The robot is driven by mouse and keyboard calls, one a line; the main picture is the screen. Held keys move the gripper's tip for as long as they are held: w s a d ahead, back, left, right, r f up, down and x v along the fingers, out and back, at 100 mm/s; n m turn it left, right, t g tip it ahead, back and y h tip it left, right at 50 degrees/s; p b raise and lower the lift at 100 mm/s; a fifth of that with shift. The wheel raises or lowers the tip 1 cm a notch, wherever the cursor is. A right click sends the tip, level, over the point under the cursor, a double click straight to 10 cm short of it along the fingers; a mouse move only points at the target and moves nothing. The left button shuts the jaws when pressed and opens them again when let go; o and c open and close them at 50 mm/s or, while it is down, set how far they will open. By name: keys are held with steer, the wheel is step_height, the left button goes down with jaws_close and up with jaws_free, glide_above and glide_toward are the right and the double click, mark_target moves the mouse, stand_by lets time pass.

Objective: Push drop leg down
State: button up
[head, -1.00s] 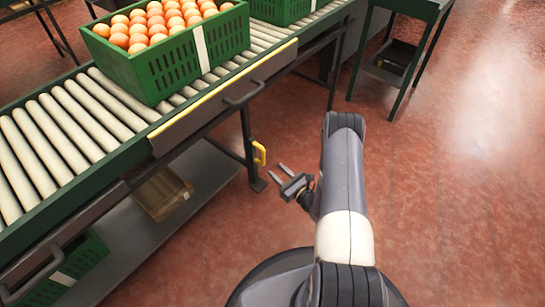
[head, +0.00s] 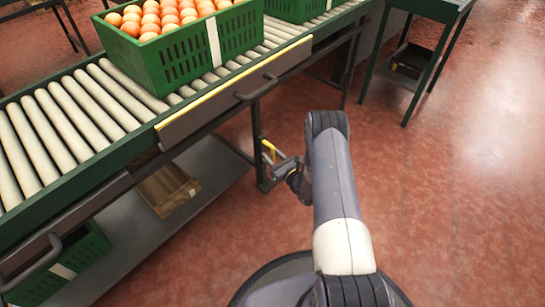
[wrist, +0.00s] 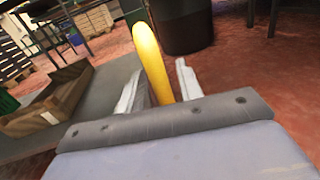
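The conveyor's dark leg (head: 257,135) stands upright below the near rail, with a yellow handle (head: 268,147) on it. My gripper (head: 272,163) is at this handle in the head view, with its fingertips partly hidden against the leg. In the wrist view, the yellow handle (wrist: 151,62) rises between my two pale fingers (wrist: 160,86). The fingers are apart, one on each side of the handle, with a narrow gap visible on the right side. I cannot tell whether either finger touches it.
A green stand (head: 432,10) is at the upper right. The red floor on the right is clear.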

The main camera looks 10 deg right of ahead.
jaws_close()
stand_by(0.3)
